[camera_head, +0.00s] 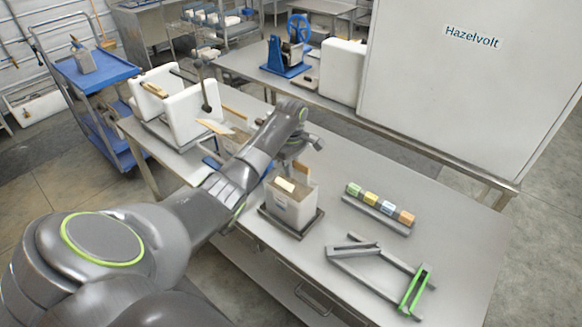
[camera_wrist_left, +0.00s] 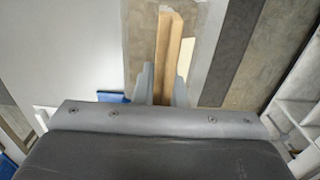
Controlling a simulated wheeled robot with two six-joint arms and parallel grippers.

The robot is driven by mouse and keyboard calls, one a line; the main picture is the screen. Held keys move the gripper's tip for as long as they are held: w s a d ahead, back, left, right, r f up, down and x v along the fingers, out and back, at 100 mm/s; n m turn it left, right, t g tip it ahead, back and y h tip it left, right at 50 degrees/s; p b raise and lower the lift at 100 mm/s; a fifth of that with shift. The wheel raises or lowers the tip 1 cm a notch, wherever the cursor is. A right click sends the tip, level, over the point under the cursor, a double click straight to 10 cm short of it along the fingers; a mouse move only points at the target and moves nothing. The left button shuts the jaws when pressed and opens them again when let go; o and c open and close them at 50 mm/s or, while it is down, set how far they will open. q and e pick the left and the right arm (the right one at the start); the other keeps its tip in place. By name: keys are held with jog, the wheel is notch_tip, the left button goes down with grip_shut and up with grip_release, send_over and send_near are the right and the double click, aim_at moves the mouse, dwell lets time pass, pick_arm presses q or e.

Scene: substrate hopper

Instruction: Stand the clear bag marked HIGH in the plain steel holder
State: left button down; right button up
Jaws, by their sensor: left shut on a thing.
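My left gripper (camera_head: 292,164) is above a pale, box-shaped container with a small label (camera_head: 292,210); its lettering is too small to read. In the left wrist view the jaws (camera_wrist_left: 163,88) are shut on an upright tan strip (camera_wrist_left: 168,50). I cannot tell whether the strip belongs to a clear bag. The container stands on a dark metal base (camera_head: 267,214), with tan pieces showing at its top. A steel frame with a green end bar (camera_head: 415,292) lies at the front right. I cannot make out the HIGH mark. My right gripper is not in view.
A steel rack with several coloured blocks (camera_head: 378,213) is right of the container. White bins (camera_head: 190,112) stand at the table's left. A blue cart (camera_head: 100,68) is beyond them. A tall Hazelvolt cabinet (camera_head: 460,100) is behind. The tabletop between rack and back edge is clear.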

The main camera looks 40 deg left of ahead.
pick_arm(q)
jog(key=shift+f, duration=0.3)
